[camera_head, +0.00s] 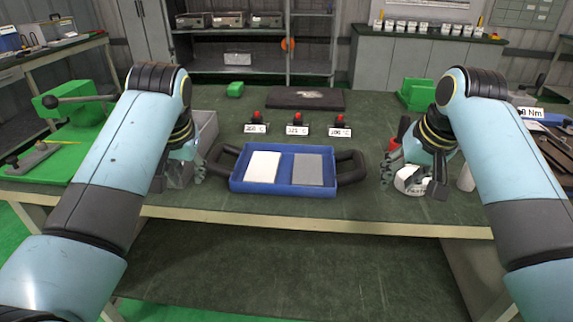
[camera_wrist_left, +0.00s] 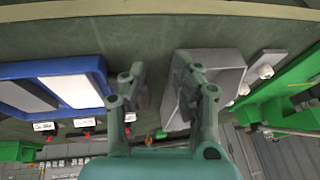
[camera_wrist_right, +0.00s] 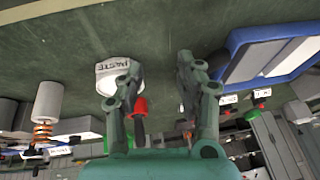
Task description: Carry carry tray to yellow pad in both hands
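The blue carry tray (camera_head: 284,190) lies on the green workbench with a dark handle at each end. A white plate (camera_head: 263,167) and a grey plate (camera_head: 308,169) lie flat in it. My left gripper (camera_head: 192,168) is open and empty, left of the left handle (camera_head: 222,160). In the left wrist view the tray (camera_wrist_left: 98,65) is left of my open fingers (camera_wrist_left: 158,88). My right gripper (camera_head: 412,182) is right of the right handle (camera_head: 351,167). In the right wrist view its fingers (camera_wrist_right: 158,85) are open and apart from the tray (camera_wrist_right: 240,42). I cannot make out a yellow pad.
A white paste container (camera_head: 410,181) is by my right gripper, with a red-topped object beside it. A grey bin (camera_head: 205,128) stands behind my left gripper. Three temperature labels (camera_head: 297,130) with red knobs and a dark slab (camera_head: 305,98) are behind the tray. The front bench strip is clear.

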